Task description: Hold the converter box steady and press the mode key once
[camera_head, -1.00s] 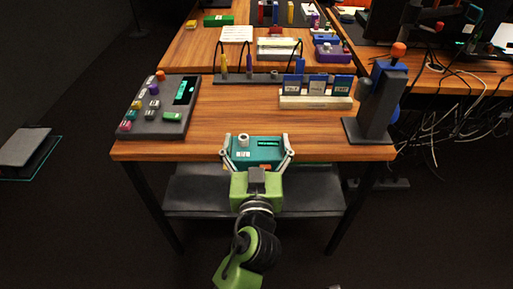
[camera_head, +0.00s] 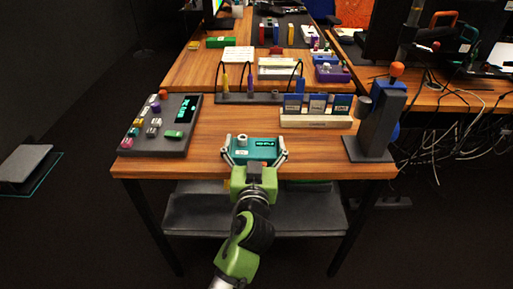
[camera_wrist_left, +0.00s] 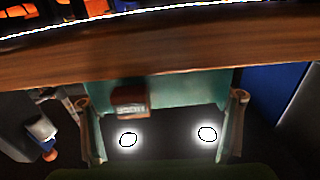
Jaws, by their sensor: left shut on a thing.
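The converter box (camera_head: 240,157) is a small teal box with a pale knob and a lit display on top, at the table's front edge in the head view. My left gripper (camera_head: 254,154) is shut on it, one finger on each side. The left wrist view shows the box's teal face (camera_wrist_left: 185,90) between the fingers (camera_wrist_left: 162,125). A reddish-brown key (camera_wrist_left: 131,103) with a blurred label stands out from that face, with no finger on it; it looks like the mode key. I cannot tell whether the box touches the table. My right gripper is not in view.
The wooden table (camera_head: 225,120) is clear just behind the box. A grey keypad console (camera_head: 165,140) stands left, a card rack (camera_head: 316,120) behind right, and a dark stand with an orange knob (camera_head: 378,125) at the right edge. A cable strip (camera_head: 250,98) lies farther back.

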